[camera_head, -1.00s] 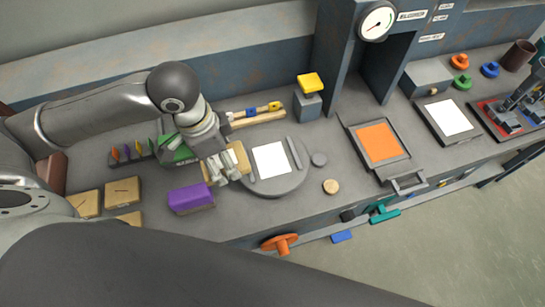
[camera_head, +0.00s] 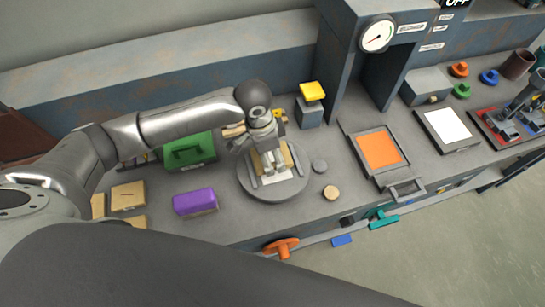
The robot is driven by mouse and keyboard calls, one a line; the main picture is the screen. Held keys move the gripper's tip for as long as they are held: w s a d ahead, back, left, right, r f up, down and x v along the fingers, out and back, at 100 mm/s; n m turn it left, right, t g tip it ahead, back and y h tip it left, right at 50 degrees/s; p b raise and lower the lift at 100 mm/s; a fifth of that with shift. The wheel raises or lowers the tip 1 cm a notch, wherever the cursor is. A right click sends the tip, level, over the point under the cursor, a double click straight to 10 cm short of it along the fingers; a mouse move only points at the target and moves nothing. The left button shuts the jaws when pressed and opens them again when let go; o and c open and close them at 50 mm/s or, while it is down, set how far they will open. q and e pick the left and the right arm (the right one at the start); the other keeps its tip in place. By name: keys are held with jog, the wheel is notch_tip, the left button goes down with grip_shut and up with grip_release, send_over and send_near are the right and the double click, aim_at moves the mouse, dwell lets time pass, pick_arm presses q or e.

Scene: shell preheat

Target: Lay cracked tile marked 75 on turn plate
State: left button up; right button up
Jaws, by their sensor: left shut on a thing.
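The turn plate (camera_head: 272,195) is a round grey disc on the bench with two raised bars and a white square on it. My left gripper (camera_head: 271,165) is over the plate's middle, pointing down. It is shut on a tan tile (camera_head: 289,158), which lies over the white square between the bars. I cannot tell whether the tile touches the plate. The gripper covers part of it, and no number or crack can be read. More tan tiles (camera_head: 128,196) lie at the bench's left, some showing dark marks. My right gripper is not in view.
A purple block (camera_head: 195,202) and a green case (camera_head: 188,149) stand left of the plate. A round tan disc (camera_head: 331,192) and a small grey knob (camera_head: 319,166) are right of it. Farther right are an orange-floored tray (camera_head: 379,150) and a gauge housing (camera_head: 377,36).

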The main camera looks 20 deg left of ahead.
aim_at(271, 155)
pick_arm(q)
jog(key=shift+w+d+f, duration=0.25)
jog(key=shift+w+f, duration=0.1)
jog(key=shift+f, duration=0.05)
jog(key=shift+f+p, duration=0.6)
jog(key=shift+f, duration=0.95)
jog(key=shift+f, duration=0.1)
jog(key=o, duration=1.2)
jog(key=r, duration=0.4)
jog(key=a+r, duration=0.1)
jog(key=r, duration=0.3)
jog(key=s+r+b, duration=0.1)
jog(key=r, duration=0.3)
jog(key=shift+a, duration=0.3)
